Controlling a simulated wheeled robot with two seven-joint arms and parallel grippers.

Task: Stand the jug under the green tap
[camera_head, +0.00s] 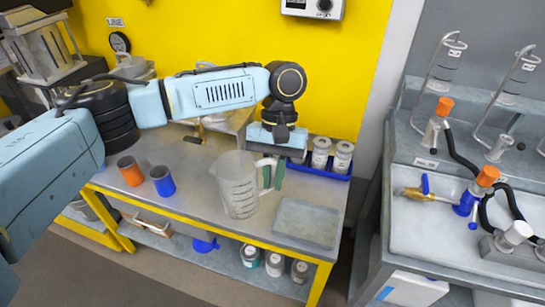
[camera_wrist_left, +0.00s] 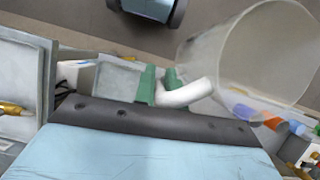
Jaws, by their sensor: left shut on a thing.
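A clear, graduated jug (camera_head: 236,188) is upright over the middle of the metal bench, its white handle on the right. I cannot tell whether its base touches the bench top. My left gripper (camera_head: 273,176), with green fingers, is shut on the handle. In the left wrist view the fingers (camera_wrist_left: 160,86) close around the white handle (camera_wrist_left: 186,94), and the jug (camera_wrist_left: 262,60) extends to the upper right. A brass tap with a blue lever (camera_head: 425,186) is over the right sink. I see no tap that is clearly green. My right gripper is not in view.
An orange cup (camera_head: 130,171) and a blue cup (camera_head: 162,181) stand left of the jug. A shallow grey tray (camera_head: 306,222) lies to its right. A blue bin (camera_head: 335,172) with jars is behind. A gap separates the bench from the sink unit (camera_head: 402,235).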

